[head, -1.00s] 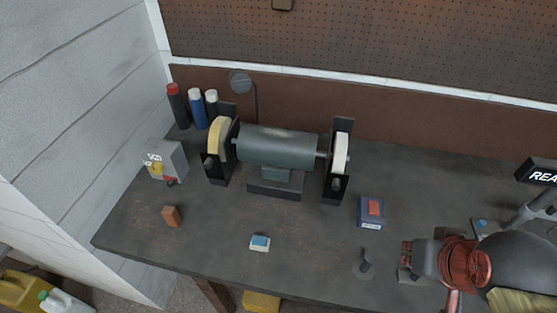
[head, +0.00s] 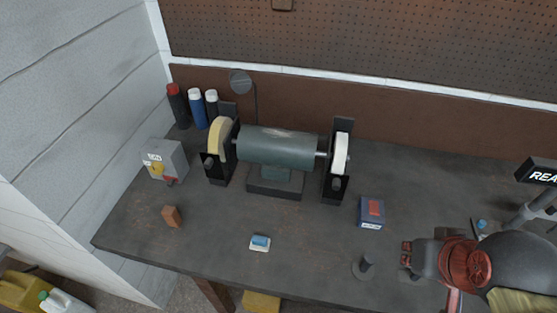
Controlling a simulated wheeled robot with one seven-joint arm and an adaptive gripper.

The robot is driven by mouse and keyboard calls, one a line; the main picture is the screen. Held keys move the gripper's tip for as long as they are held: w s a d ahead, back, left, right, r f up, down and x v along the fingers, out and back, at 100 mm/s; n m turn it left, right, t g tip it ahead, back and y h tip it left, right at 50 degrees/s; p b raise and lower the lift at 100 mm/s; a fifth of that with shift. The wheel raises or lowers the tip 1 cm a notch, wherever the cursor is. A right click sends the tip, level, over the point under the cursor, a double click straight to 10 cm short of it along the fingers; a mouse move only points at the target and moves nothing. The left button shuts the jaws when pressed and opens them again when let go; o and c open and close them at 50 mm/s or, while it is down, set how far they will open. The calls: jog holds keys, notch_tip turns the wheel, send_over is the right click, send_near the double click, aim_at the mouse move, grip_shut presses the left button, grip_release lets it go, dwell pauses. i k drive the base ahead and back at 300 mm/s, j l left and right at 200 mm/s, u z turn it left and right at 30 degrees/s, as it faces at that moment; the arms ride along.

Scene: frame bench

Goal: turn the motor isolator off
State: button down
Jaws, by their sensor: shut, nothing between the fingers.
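The motor isolator looks to be the grey box (head: 165,160) at the left end of the bench, beside the white wall. It has a small label, a yellow part (head: 157,169) on its front and a red handle-like part (head: 170,181) low at its right. The lettering and the switch position are too small to read. My gripper (head: 405,254) is at the lower right, over the bench, with reddish parts at its left end. It is shut and empty, far to the right of the isolator and not touching it.
A bench grinder (head: 277,145) stands mid-bench between my gripper and the grey box. Several bottles (head: 196,108) stand behind.

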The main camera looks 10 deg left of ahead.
aim_at(158, 168)
jog(key=u, duration=1.7)
jog(key=i+j+z, duration=0.25)
jog(key=j, duration=0.45)
jog(key=j+z, duration=0.25)
jog(key=j, duration=0.45)
